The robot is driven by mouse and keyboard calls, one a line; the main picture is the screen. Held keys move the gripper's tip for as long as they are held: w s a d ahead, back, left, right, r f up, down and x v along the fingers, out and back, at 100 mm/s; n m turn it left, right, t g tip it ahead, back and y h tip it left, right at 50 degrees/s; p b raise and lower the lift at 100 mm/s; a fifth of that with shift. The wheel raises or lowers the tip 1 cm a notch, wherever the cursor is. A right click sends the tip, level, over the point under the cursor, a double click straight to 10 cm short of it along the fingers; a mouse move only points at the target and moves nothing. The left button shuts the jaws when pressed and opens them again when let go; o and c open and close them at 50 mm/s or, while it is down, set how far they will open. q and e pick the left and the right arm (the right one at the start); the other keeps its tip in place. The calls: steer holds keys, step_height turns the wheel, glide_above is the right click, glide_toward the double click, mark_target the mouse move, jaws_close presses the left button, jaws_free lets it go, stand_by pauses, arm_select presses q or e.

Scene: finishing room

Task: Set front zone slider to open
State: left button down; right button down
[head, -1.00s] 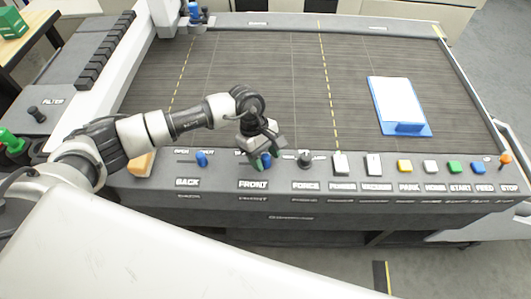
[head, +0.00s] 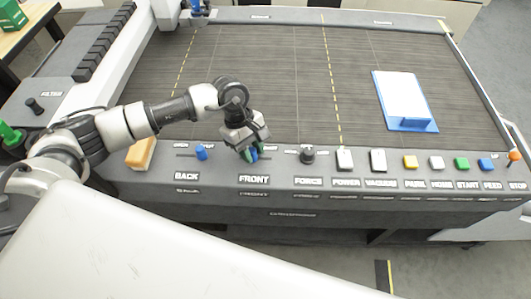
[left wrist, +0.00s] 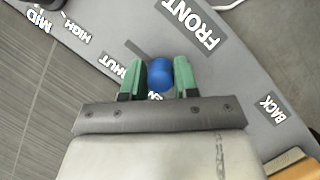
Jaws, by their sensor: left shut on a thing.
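The front zone slider has a blue knob (head: 252,155) above the FRONT label (head: 254,179) on the dark control panel. My left gripper (head: 249,152) reaches down from above and is shut on this knob, hiding part of the slot and its lettering. In the left wrist view the blue knob (left wrist: 159,74) sits between the green fingertips. The word SHUT (left wrist: 131,70) shows to one side of it, and other lettering is partly covered by the gripper. Bare slot shows to the right of the knob in the head view. My right gripper is not in view.
The back slider's blue knob (head: 201,153) is to the left and a black FORCE knob (head: 307,155) to the right. A tan block (head: 141,153) lies at the panel's left end. Several buttons line the right side. A blue board with white sheet (head: 404,98) lies on the bed.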

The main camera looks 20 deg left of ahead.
arm_select(q)
steer(key=shift+s+a+f+b, duration=0.1)
steer(key=shift+a+b, duration=0.05)
steer(key=shift+a, duration=0.3)
steer(key=shift+s+a+f+b, duration=0.1)
steer(key=shift+a+b, duration=0.05)
steer(key=shift+a, duration=0.25)
steer(key=shift+s+a+r, duration=0.1)
steer(key=shift+a+r, duration=0.15)
steer(key=shift+a, duration=0.1)
steer(key=shift+d, duration=0.1)
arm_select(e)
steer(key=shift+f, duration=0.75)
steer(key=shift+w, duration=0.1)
arm_select(q)
steer(key=c, duration=1.3)
jaws_free()
steer(key=o, duration=0.4)
steer(key=shift+s+a, duration=0.1)
steer(key=shift+a, duration=0.15)
steer(key=shift+d, duration=0.1)
